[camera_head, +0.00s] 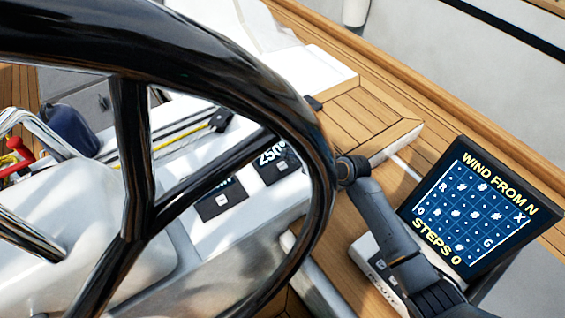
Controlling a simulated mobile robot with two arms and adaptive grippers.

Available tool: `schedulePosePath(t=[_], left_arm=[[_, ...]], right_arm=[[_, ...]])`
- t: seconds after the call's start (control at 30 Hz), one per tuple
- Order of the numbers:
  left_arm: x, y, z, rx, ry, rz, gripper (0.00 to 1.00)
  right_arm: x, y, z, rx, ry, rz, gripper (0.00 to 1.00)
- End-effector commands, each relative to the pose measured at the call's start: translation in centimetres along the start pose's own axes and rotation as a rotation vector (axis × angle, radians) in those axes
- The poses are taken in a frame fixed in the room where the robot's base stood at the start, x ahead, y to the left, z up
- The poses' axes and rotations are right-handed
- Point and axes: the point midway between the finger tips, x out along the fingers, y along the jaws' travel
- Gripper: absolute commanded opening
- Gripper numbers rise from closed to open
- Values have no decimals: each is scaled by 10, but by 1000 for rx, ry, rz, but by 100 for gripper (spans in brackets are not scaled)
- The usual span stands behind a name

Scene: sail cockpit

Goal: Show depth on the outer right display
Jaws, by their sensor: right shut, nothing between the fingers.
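Two small black displays sit on the white console behind the wheel. The right one (289,167) reads "250°" and has a small light button below the digits; the wheel cuts off part of its face. The one to its left (222,201) shows only the end of its reading, with a similar button. No depth reading can be made out on either. My right arm comes up from the bottom right, and my right gripper (348,169) is shut and empty just right of the wheel rim, apart from the displays. My left gripper is not in view.
The big black steering wheel (323,215) fills the left and crosses in front of the console. A tilted screen (474,213) at right shows a grid, "WIND FROM N" and "STEPS 0". A wooden seat (365,118) lies behind. Ropes and a red handle (20,150) are at left.

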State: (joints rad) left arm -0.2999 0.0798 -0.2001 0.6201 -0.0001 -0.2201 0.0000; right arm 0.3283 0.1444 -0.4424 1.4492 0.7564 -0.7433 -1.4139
Motion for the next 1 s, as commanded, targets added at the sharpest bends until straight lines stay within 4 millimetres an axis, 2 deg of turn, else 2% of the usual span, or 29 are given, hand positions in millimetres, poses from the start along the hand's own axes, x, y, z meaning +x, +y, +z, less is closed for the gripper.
schedulePosePath(t=[0.37,0.57,1.0], left_arm=[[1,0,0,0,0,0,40],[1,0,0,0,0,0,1],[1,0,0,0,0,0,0]], right_arm=[[0,0,0,0,0,0,0],[0,0,0,-1,0,0,0],[0,0,0,-1,0,0,0]])
